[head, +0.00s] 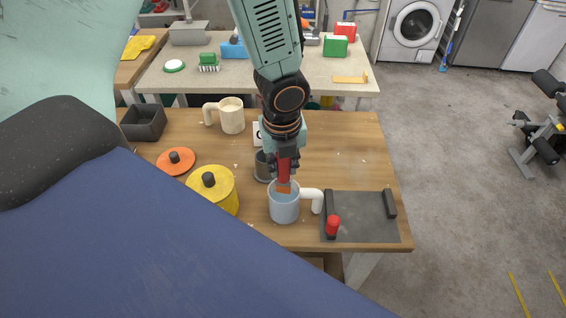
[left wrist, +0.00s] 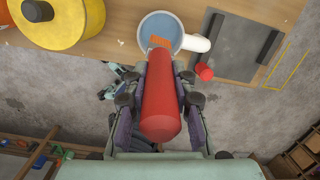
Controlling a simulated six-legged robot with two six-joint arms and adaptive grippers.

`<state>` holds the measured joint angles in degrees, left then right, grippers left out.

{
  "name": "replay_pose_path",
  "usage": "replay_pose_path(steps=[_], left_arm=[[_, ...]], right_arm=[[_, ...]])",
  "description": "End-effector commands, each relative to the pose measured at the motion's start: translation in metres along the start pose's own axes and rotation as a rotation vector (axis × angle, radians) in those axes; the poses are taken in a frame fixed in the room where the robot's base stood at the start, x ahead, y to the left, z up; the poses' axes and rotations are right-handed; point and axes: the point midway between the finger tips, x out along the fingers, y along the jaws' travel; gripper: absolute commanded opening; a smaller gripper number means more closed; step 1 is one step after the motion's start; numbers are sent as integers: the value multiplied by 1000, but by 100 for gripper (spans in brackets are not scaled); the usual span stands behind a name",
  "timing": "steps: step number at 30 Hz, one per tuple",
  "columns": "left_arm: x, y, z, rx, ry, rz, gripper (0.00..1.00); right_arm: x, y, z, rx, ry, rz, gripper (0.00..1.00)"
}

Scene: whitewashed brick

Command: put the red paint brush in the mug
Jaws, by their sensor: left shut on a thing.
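The red paint brush (head: 284,170) is held in my left gripper (head: 283,160), handle up and bristles down. In the left wrist view its thick red handle (left wrist: 160,100) lies between the two fingers (left wrist: 160,88). The light blue-grey mug (head: 284,208), with a white handle to the right, stands on the wooden table right under the brush. The orange-brown bristle end shows at the mug's opening; I cannot tell how deep it is. The mug also shows in the left wrist view (left wrist: 174,24). My right gripper is not in view.
A dark flat tray (head: 365,225) with two raised bars and a red-topped piece (head: 332,225) is right of the mug. A yellow lidded pot (head: 222,196) is left. A dark cup (head: 262,167) stands close behind. A cream mug (head: 232,117) is farther back. The table's right rear is clear.

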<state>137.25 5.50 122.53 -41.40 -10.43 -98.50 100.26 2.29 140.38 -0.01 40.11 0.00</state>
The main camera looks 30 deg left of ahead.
Motion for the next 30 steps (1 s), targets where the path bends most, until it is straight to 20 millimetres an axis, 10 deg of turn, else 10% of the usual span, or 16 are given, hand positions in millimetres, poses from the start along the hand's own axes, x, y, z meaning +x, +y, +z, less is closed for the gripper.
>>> replay_pose_path(steps=[27, 28, 30], left_arm=[[45, 0, 1, 0, 0, 0, 0], [45, 0, 1, 0, 0, 0, 28], [45, 0, 1, 0, 0, 0, 34]], right_arm=[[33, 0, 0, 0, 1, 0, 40], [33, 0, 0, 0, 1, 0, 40], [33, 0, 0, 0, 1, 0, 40]])
